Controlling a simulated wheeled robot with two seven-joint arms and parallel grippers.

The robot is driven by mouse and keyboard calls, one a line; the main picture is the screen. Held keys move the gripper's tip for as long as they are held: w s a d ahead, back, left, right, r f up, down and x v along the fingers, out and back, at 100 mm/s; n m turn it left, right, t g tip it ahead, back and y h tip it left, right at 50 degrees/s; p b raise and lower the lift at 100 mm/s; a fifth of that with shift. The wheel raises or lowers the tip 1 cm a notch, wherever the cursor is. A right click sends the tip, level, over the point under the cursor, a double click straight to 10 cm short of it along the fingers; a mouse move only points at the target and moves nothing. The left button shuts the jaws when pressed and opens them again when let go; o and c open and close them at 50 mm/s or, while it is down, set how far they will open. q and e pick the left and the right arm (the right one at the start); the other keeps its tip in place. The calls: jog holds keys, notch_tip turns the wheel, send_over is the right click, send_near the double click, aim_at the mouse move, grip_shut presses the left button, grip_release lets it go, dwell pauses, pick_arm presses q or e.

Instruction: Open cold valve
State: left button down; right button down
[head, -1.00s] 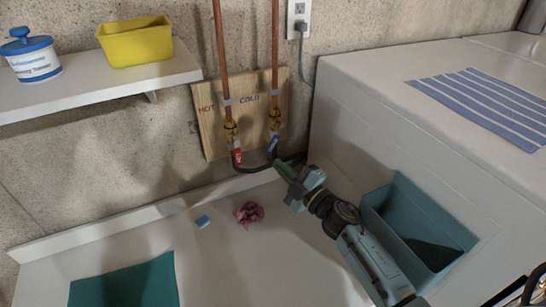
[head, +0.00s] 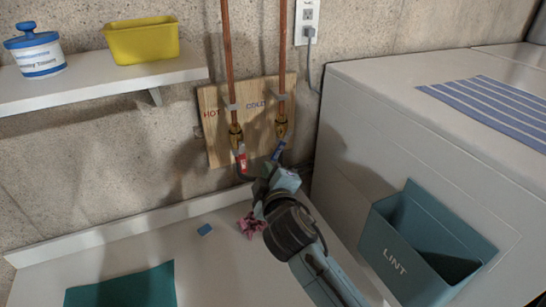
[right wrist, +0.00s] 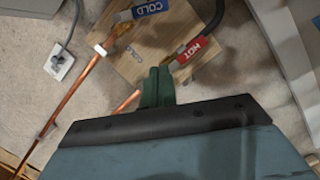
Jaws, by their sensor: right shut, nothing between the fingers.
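The cold valve has a blue lever (head: 278,149) at the lower end of the right copper pipe. In the right wrist view its lever (right wrist: 148,9) reads COLD. The hot valve's red lever (head: 242,158) is to its left, and it also shows in the right wrist view (right wrist: 194,51). My right gripper (head: 268,172) is just below the levers. In the right wrist view its green fingers (right wrist: 158,86) are together and empty, apart from both levers. In the head view the arm hides part of the hoses. My left gripper is in neither view.
A wooden board (head: 220,140) carries both pipes. A white shelf (head: 100,92) juts out at left. A teal lint bin (head: 395,262) hangs on the white appliance (head: 345,150) at right.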

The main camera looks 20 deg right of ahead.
aim_at(273, 155)
jog(key=w+d+f, duration=0.1)
jog(key=w, duration=0.2)
jog(key=w+d+f+p, duration=0.1)
jog(key=w+d, duration=0.1)
jog(key=w, duration=0.1)
jog(key=w+d+f, duration=0.1)
jog(key=w+d, duration=0.1)
jog(key=w, duration=0.1)
jog(key=shift+w+d+f+p, duration=0.15)
jog(key=shift+w+d+p, duration=0.05)
jog(key=shift+w+p, duration=0.15)
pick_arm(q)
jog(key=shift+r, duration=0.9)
